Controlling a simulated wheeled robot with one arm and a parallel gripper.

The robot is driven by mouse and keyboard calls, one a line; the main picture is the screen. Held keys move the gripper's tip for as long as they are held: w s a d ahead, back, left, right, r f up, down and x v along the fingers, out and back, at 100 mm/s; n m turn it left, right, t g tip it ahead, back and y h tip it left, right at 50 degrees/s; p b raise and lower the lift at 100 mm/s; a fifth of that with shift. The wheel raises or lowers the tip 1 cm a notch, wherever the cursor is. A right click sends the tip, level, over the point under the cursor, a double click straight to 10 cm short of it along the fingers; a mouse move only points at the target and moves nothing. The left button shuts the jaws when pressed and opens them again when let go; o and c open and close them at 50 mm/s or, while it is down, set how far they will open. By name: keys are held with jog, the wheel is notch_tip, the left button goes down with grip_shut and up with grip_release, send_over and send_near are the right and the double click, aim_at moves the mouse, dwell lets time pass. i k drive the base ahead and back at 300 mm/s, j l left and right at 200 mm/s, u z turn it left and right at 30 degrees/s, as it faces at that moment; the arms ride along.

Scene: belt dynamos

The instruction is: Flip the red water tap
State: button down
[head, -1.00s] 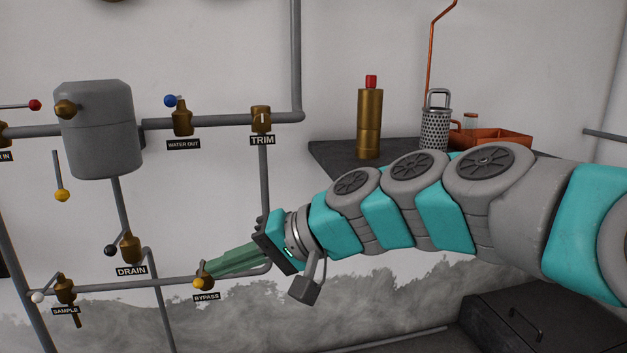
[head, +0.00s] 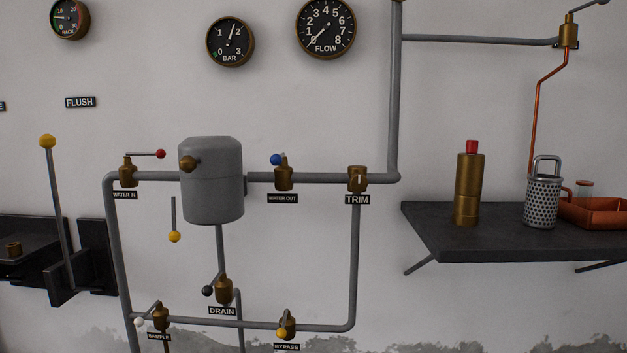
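The red water tap is the red-knobbed lever (head: 160,154) on the brass valve (head: 127,174) above the WATER IN label (head: 125,196). The valve sits on the grey pipe left of the grey tank (head: 212,182). Its lever points right, roughly level along the pipe, with the red knob at its right end just left of the tank. My gripper and arm are not in the current head view.
Other taps are the blue-knobbed WATER OUT (head: 284,175), black-knobbed DRAIN (head: 222,288), yellow-knobbed BYPASS (head: 287,326) and white-knobbed SAMPLE (head: 160,318). A tall yellow-knobbed lever (head: 57,205) stands at left. A dark shelf (head: 460,240) at right holds a brass bottle (head: 467,190).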

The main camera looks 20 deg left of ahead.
aim_at(161, 154)
jog(key=u, duration=1.4)
